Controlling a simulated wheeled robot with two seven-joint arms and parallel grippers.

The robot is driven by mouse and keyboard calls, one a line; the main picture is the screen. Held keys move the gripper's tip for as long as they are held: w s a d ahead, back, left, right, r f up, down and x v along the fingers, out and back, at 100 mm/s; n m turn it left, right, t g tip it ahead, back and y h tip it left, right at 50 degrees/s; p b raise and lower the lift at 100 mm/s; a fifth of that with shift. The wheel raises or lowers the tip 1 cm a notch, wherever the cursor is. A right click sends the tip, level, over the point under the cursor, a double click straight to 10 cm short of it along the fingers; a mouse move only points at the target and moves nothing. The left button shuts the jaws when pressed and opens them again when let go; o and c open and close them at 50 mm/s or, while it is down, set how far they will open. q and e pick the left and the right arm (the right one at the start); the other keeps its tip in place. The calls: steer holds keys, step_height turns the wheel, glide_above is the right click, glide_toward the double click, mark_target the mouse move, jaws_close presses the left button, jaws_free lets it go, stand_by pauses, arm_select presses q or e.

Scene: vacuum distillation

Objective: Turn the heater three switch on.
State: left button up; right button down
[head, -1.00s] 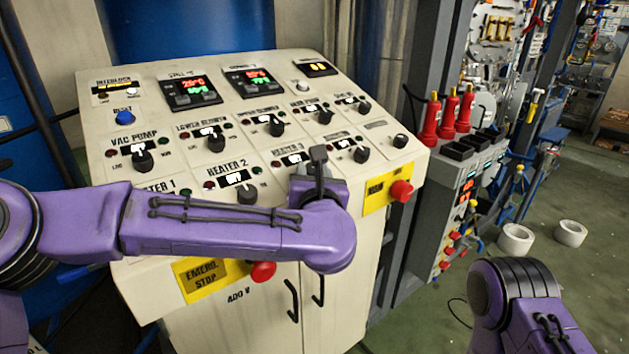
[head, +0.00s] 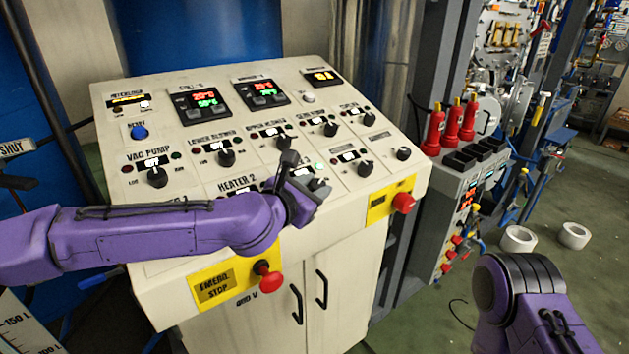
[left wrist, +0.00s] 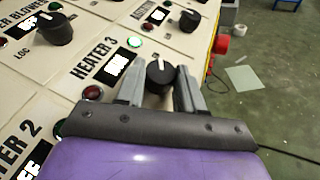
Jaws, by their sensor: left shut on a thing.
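The heater three switch is a round black knob (left wrist: 160,76) at the end of the HEATER 3 label in the left wrist view. Its white mark points toward the top of that picture. My left gripper (left wrist: 160,90) is shut on the knob, one grey finger on each side. A green lamp (left wrist: 134,42) beside this switch is bright, and its red lamp (left wrist: 92,92) looks dark. In the head view my left gripper (head: 303,185) is at the panel's lower middle and hides most of the knob. My right gripper is out of view.
The sloped cream panel (head: 215,185) holds several similar knobs, including the VAC PUMP knob (head: 157,176). A red emergency stop button (head: 269,283) is below my left forearm. Another red button (head: 403,203) is at the panel's right edge.

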arm_select(q)
steer(key=shift+r, duration=0.1)
stand_by(0.4)
steer(key=o, duration=1)
steer(key=shift+o, duration=0.2)
steer(key=shift+s, duration=0.1)
steer(key=b+v, duration=0.2)
steer(key=v, duration=0.8)
steer(key=shift+s+a+b, duration=0.15)
steer(key=shift+a+b, duration=0.05)
steer(key=shift+b, duration=0.15)
steer(key=shift+r, duration=0.15)
